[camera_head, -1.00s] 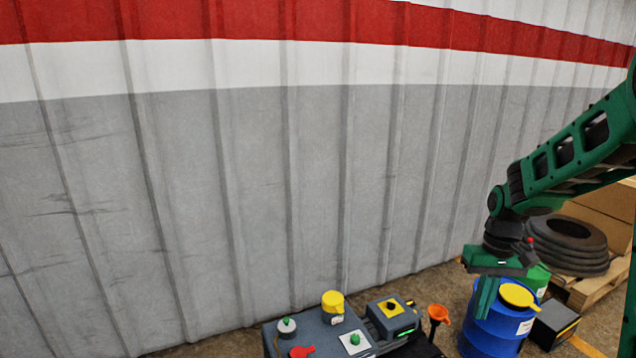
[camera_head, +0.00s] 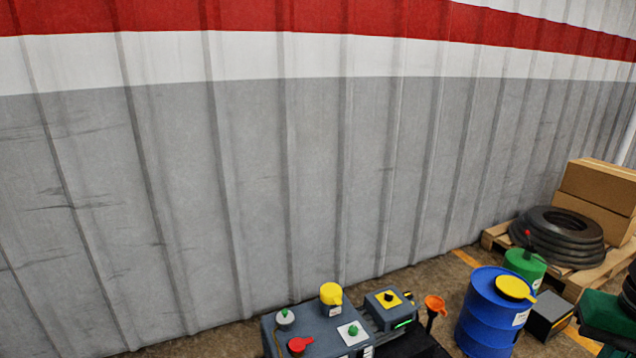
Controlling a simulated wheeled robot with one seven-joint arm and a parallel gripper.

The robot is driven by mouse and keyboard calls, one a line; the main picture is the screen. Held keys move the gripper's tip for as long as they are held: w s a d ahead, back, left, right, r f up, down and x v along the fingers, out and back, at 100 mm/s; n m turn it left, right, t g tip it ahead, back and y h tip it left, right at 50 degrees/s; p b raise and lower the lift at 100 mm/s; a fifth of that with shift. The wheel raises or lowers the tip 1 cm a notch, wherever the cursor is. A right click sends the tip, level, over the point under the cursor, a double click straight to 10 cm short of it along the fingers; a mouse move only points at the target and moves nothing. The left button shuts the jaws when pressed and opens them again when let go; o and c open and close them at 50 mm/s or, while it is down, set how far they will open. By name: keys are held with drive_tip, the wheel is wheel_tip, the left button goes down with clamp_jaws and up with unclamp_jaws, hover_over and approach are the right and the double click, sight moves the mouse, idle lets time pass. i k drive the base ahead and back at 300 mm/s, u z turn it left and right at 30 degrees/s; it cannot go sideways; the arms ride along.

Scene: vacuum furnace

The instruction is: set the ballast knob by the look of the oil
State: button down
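The grey pump unit (camera_head: 268,335) stands at the bottom of the head view, cut off by the lower edge. On its top are a red knob (camera_head: 299,344), a green knob (camera_head: 353,330) on a white plate, a pale round cap with a green tip (camera_head: 285,318) and a yellow cap (camera_head: 331,294). I cannot tell which is the ballast knob. No oil sight glass can be made out.
A grey box with a black knob on a yellow plate (camera_head: 389,298) adjoins the pump. An orange funnel (camera_head: 435,306), blue drum (camera_head: 487,320) and green can (camera_head: 525,266) stand right of it. Black hoses (camera_head: 560,240) and cartons (camera_head: 600,190) sit on a pallet. A corrugated wall (camera_head: 250,190) is behind.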

sight(352, 329)
drive_tip(key=u, duration=0.35)
drive_tip(key=k, duration=0.35)
drive_tip(key=z, duration=0.1)
drive_tip(key=i, duration=0.9)
drive_tip(key=u, duration=0.45)
